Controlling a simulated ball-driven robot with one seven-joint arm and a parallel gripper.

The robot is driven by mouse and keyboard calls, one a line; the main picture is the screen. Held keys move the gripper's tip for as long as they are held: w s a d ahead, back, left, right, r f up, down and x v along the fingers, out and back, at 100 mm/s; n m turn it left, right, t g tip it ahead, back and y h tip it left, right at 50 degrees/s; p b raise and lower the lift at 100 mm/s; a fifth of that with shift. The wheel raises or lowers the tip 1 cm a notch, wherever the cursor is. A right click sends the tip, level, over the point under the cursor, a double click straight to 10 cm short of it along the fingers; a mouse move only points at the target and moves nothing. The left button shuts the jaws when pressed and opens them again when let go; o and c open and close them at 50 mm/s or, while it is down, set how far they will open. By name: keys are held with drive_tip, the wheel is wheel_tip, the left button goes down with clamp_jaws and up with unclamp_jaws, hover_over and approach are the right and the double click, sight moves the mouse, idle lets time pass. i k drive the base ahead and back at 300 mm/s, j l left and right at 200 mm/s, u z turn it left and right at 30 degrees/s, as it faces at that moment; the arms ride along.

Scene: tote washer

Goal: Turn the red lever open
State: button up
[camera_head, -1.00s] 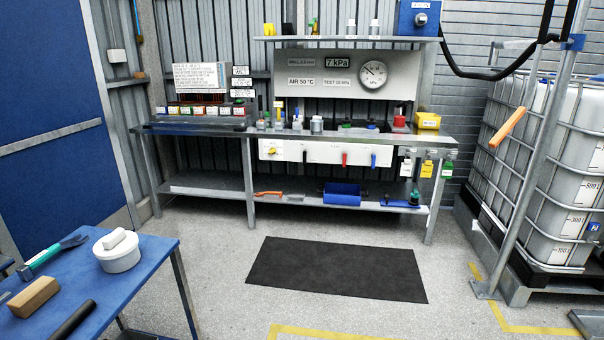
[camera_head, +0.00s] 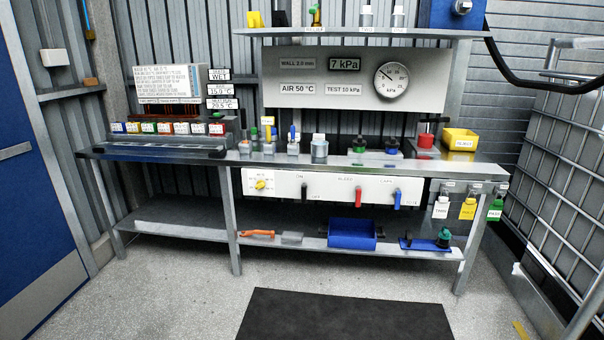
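The red lever (camera_head: 358,198) hangs on the white panel (camera_head: 280,186) below the bench top, under a small label that seems to read "BLEED". It points roughly straight down, tilted slightly. A black lever (camera_head: 304,192) is to its left and a blue lever (camera_head: 397,196) to its right, both also hanging down. A yellow knob (camera_head: 260,185) sits at the panel's left end. My gripper is not in view.
The metal bench (camera_head: 300,168) carries bottles and small fixtures, with a pressure gauge (camera_head: 392,81) behind. The lower shelf holds a blue bin (camera_head: 351,234). A black mat (camera_head: 343,316) lies on the floor in front. A caged tank (camera_head: 565,170) stands at the right.

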sight(357, 187)
drive_tip(key=i, duration=1.9)
drive_tip(key=i+z, duration=0.2)
drive_tip(key=i, duration=0.3)
drive_tip(key=i+j+z, duration=0.2)
drive_tip(key=i, duration=0.25)
